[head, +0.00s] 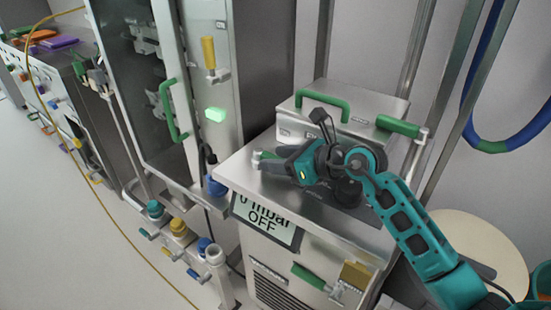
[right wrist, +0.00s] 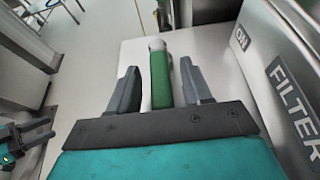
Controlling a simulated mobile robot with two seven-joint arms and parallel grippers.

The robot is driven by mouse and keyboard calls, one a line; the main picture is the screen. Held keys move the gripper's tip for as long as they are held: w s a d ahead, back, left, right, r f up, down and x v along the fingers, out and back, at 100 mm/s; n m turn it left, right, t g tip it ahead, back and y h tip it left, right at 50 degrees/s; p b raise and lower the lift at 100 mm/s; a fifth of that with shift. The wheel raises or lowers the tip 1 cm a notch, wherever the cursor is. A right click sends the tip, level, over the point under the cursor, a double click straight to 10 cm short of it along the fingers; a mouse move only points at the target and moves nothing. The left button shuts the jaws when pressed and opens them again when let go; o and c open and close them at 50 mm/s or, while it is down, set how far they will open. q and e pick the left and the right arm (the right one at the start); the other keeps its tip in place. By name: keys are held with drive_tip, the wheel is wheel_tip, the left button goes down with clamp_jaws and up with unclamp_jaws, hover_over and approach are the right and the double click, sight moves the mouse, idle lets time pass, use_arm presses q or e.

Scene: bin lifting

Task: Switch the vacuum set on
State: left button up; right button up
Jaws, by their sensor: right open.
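The vacuum set is a steel cabinet (head: 232,176) in the head view. Its display (head: 266,222) reads 0 mbar OFF. A green lever (head: 268,155) lies on its top at the left, mostly hidden by my right gripper (head: 263,164). In the right wrist view the lever (right wrist: 160,78) stands between the two parted fingers of my right gripper (right wrist: 158,70), with visible gaps on both sides. An ON label (right wrist: 241,38) shows on the steel face to the right. My left gripper (right wrist: 40,132) shows at the left edge of the right wrist view, fingers apart, away from the lever.
A raised steel box with a green handle (head: 322,106) and a second green lever (head: 398,126) stand behind my right gripper. A tall glass-doored cabinet (head: 205,60) is at the left. Valves (head: 179,227) and a yellow hose (head: 90,180) lie front left.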

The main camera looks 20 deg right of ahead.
drive_tip(key=shift+w+a+f, duration=0.2)
drive_tip(key=shift+w+a, duration=0.15)
drive_tip(key=shift+w, duration=0.1)
clamp_jaws()
idle(0.4)
